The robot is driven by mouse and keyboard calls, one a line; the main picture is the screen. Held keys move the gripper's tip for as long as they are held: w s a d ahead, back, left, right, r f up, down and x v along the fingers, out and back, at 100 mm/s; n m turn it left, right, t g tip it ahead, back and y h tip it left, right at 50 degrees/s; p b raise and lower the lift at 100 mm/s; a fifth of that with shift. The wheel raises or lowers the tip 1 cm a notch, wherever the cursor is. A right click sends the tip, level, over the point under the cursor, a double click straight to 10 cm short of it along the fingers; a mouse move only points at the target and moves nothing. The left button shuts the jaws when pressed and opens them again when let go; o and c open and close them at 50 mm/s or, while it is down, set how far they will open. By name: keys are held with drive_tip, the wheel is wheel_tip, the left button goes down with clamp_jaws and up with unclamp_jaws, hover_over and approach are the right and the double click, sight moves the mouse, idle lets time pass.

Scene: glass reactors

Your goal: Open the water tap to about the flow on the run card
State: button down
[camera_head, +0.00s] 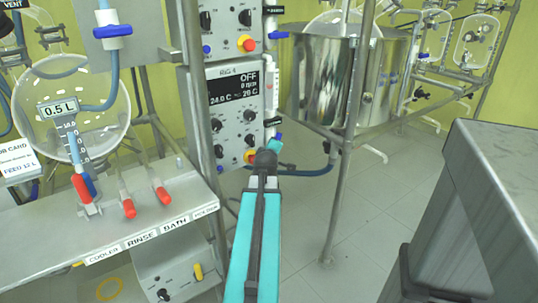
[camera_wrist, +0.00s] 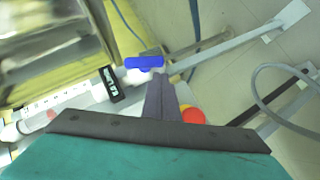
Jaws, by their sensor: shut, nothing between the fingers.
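Red-handled taps stand in a row on the grey shelf (camera_head: 150,212) at left: one (camera_head: 82,188) with a blue hose, a second (camera_head: 128,207) and a third (camera_head: 162,192). Front-edge labels include COOLER, RINSE and BATH; I cannot tell which tap is the water tap. My gripper (camera_head: 270,152) is shut and empty, in front of the control box's lower right, away from these taps. In the wrist view its dark fingers (camera_wrist: 160,98) point towards a blue handle (camera_wrist: 145,62).
A control box (camera_head: 235,100) shows OFF. A steel vessel (camera_head: 325,80) stands behind a metal post (camera_head: 350,130). A grey bench (camera_head: 490,200) is at right. In the wrist view a red knob (camera_wrist: 193,116) is beside my fingers. Floor between post and bench is clear.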

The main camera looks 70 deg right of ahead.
drive_tip(key=b+v, duration=0.1)
drive_tip(key=v, duration=0.2)
drive_tip(key=shift+f+b, duration=0.1)
drive_tip(key=shift+b, duration=0.2)
drive_tip(key=b, duration=0.4)
drive_tip(key=shift+a+r, duration=0.2)
drive_tip(key=shift+a, duration=0.1)
drive_tip(key=b+v, duration=0.2)
drive_tip(key=b, duration=0.5)
drive_tip(key=shift+f+b, duration=0.15)
drive_tip(key=shift+b, duration=0.15)
drive_tip(key=b+v, duration=0.1)
drive_tip(key=v, duration=0.2)
drive_tip(key=shift+r, duration=0.3)
